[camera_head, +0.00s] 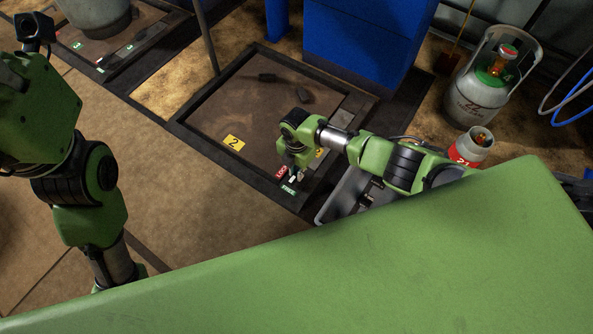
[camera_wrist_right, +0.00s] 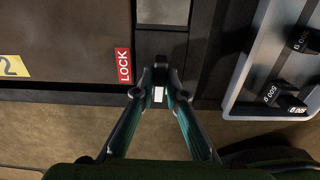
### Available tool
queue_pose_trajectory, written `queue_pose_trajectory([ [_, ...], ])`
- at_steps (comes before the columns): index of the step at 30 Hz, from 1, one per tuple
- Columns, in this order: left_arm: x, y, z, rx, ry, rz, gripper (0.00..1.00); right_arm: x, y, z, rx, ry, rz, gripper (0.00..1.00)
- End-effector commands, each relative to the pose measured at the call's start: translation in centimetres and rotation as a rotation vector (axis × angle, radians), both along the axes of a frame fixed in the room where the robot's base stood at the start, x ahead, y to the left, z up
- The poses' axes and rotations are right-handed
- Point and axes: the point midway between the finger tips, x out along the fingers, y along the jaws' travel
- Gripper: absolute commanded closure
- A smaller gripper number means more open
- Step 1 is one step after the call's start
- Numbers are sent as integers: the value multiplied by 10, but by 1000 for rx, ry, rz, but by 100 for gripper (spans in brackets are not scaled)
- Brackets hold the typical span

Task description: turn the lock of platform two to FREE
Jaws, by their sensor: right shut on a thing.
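Platform two (camera_head: 232,105) is a brown plate in a dark frame, marked by a yellow "2" label (camera_head: 233,143). At its near right corner are a red LOCK label (camera_head: 282,172) and a green FREE label (camera_head: 289,189). My right gripper (camera_head: 292,176) is over this corner. In the right wrist view its fingers (camera_wrist_right: 160,88) are closed on the black lock lever (camera_wrist_right: 160,64), with a white mark between them. The LOCK label (camera_wrist_right: 123,66) is just left of the fingers; the FREE label is hidden there. My left arm is at the left, its fingers out of view.
A blue cabinet (camera_head: 362,45) stands behind the platform. A grey tray with black weights (camera_wrist_right: 280,70) lies to the right of the lock. A gas cylinder (camera_head: 480,100) and a smaller canister (camera_head: 472,150) stand at the right. Platform three (camera_head: 125,55) is at the upper left.

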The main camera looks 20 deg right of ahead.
Motion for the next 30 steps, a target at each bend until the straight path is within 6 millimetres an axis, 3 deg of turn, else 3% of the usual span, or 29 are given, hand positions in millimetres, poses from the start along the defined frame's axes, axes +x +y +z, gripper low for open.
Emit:
queue_pose_trajectory([
  [18,0,0,0,2,-2,1,60,-1,2,0,3,2,43,100],
  [19,0,0,0,2,-3,1,60,-1,2,0,3,2,43,80],
  [20,0,0,1,2,-4,1,60,-1,2,0,3,3,42,72],
  [30,-1,0,1,5,-6,3,60,0,1,0,1,1,39,71],
])
